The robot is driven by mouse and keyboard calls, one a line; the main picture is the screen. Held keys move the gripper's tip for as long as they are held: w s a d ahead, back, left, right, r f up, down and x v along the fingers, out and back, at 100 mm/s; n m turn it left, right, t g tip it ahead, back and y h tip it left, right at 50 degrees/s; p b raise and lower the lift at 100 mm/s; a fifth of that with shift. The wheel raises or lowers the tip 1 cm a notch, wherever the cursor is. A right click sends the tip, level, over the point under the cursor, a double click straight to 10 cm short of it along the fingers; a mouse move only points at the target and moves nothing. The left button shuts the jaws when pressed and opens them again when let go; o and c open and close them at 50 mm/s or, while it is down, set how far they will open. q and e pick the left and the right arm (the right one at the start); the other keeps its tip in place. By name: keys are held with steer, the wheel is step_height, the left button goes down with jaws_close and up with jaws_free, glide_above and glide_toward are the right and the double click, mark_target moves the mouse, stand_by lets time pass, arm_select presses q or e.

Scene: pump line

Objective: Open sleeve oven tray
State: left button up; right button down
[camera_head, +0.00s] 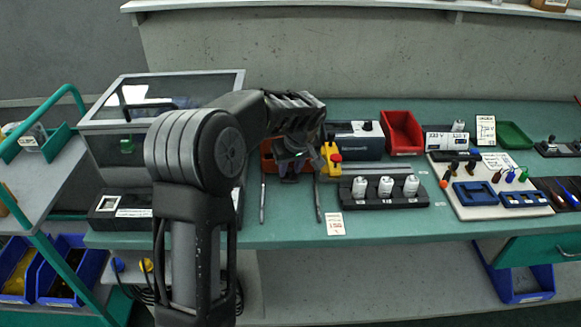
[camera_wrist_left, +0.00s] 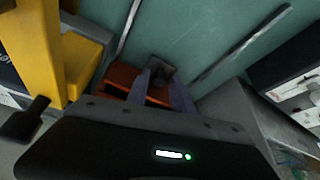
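My left gripper (camera_head: 291,172) points down over the bench in front of an orange-red tray (camera_head: 268,156), partly hidden behind the arm. In the left wrist view my left gripper (camera_wrist_left: 161,88) shows two purplish fingers with a gap between them. A small dark grey block (camera_wrist_left: 160,68) sits at their tips, and the orange-red tray (camera_wrist_left: 121,76) is around and beneath them. I cannot tell whether the fingers grip the block. No sleeve oven can be named with certainty; a grey box with a dark front (camera_head: 356,146) stands to the right. My right gripper is not in view.
Thin metal rods (camera_head: 262,198) lie on either side of the gripper. A yellow block with a red button (camera_head: 331,158) stands close to its right. A black holder with white cylinders (camera_head: 384,191) is farther right. A glass-lidded case (camera_head: 155,93) stands left.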

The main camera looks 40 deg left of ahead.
arm_select(q)
jaws_close()
stand_by(1.4)
